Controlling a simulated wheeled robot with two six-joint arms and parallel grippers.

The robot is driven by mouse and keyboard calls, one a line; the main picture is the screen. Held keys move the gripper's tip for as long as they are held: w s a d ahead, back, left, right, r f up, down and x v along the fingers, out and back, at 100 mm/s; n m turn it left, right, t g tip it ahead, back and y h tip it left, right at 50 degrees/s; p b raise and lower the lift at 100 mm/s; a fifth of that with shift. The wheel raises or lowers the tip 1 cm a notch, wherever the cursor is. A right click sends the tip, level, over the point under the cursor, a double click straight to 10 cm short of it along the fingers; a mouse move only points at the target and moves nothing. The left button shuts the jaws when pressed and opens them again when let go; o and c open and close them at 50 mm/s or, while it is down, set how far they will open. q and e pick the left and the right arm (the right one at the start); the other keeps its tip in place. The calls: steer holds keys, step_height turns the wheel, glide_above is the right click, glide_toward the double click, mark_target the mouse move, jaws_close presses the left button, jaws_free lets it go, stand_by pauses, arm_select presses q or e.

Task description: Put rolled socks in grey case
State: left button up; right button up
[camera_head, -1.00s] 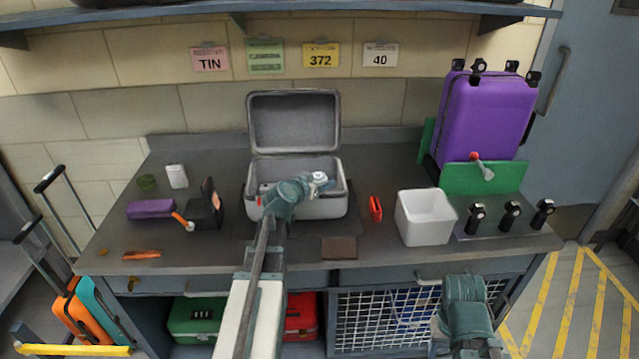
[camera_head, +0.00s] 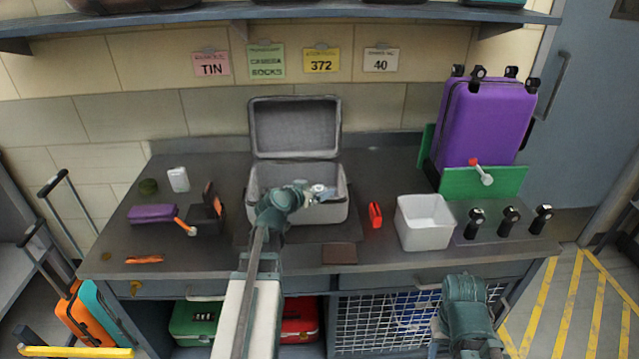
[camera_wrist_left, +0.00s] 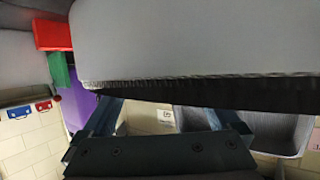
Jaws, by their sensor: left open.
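The grey case (camera_head: 341,209) stands open on the bench with its lid (camera_head: 294,126) up at the back. My left gripper (camera_head: 325,190) is over the case opening, open, with nothing visible between its fingers. In the left wrist view the open fingers (camera_wrist_left: 168,118) show below a large grey surface with a zipper edge, very close to the camera. I cannot make out rolled socks with certainty; a small dark green round item (camera_head: 148,186) at the back left may be them. My arm hides part of the case's inside. My right arm shows at the lower right, its gripper out of sight.
A white bin (camera_head: 424,235) stands right of the case, with a red item (camera_head: 375,215) between them. A brown flat piece (camera_head: 339,254) lies in front. A purple suitcase (camera_head: 487,120) stands at the back right. A purple pouch (camera_head: 152,213) and black box (camera_head: 205,221) lie left.

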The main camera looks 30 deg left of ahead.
arm_select(q)
steer(key=p+v, duration=0.2)
steer(key=v, duration=0.6)
steer(key=shift+s+r+p, duration=0.2)
steer(key=shift+s+p, duration=0.05)
steer(key=shift+p, duration=0.1)
